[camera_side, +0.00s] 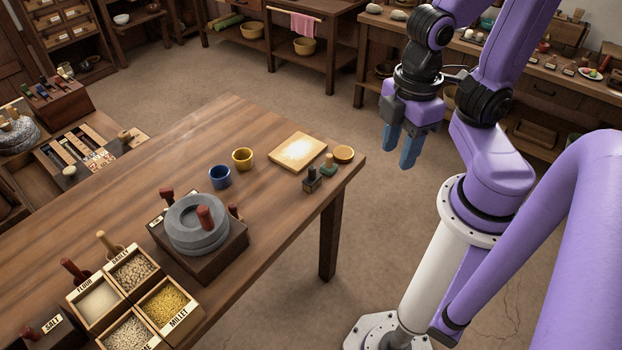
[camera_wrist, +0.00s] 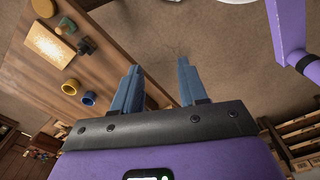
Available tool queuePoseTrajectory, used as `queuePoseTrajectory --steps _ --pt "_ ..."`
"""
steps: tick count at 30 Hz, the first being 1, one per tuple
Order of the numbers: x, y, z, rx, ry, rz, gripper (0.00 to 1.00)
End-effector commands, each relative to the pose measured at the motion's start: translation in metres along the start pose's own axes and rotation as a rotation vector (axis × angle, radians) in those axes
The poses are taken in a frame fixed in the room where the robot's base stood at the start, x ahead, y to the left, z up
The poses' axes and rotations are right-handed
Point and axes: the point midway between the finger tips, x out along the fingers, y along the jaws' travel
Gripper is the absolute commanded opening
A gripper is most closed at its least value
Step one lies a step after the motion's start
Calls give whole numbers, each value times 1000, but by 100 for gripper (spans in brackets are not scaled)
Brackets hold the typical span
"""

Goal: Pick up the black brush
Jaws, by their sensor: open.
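A small black block with an upright handle, which looks like the black brush (camera_side: 312,185), stands near the right end of the wooden table (camera_side: 215,135). It also shows as a dark shape in the wrist view (camera_wrist: 86,47), at upper left. Its bristles cannot be made out. My gripper (camera_side: 398,151) has blue fingers and hangs in the air beyond the table's right end, apart from the brush. In the wrist view my gripper (camera_wrist: 159,68) is open, with only floor between its fingers.
A blue cup (camera_side: 220,178) and a yellow cup (camera_side: 242,159) stand to the left. A stone quern (camera_side: 185,230) and grain boxes (camera_side: 170,302) are nearer the camera.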

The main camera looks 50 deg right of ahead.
Motion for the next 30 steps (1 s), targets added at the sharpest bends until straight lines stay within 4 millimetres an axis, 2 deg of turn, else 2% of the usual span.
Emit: queuePoseTrajectory --steps 2,3,11,14,17,20,25,30 --pt "0 0 0 0 0 0 46" --pt "0 0 0 0 0 0 53" --pt "0 0 0 4 0 0 53" --pt "1 5 -4 63 -2 1 53" --pt "4 17 -14 224 -5 3 53" --pt "9 37 -28 481 -7 6 53" --pt "22 80 -50 974 -9 13 53" --pt "37 128 -62 1465 -11 21 53"
